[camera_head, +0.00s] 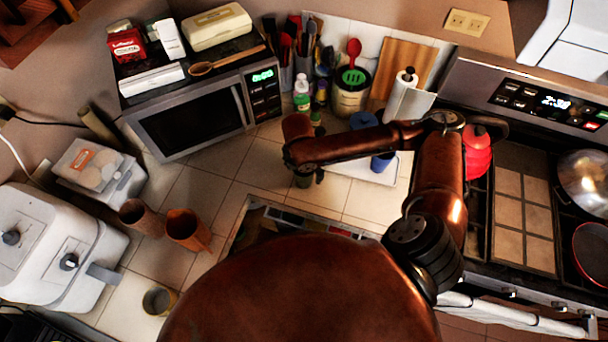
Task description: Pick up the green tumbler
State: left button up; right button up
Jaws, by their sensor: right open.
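A small dark green piece, likely the green tumbler (304,181), shows on the tiled counter just below my right wrist, mostly hidden by the gripper. My right gripper (305,172) points down over it with its dark fingers open around or beside it; I cannot tell which, nor whether they touch it. My right arm comes from the lower right, bends above the stove side and reaches left to this spot. My left gripper is not in view.
A white tray (352,171) with a blue cup (382,162) lies right of the gripper. Behind stand a microwave (195,118), bottles and a utensil holder (350,98). Two brown cups (188,229) stand left. The sink (285,219) is in front. Tiles left of the gripper are clear.

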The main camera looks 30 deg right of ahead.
jog(key=shift+d+f, duration=0.15)
jog(key=shift+f, duration=0.75)
jog(key=c, duration=1.3)
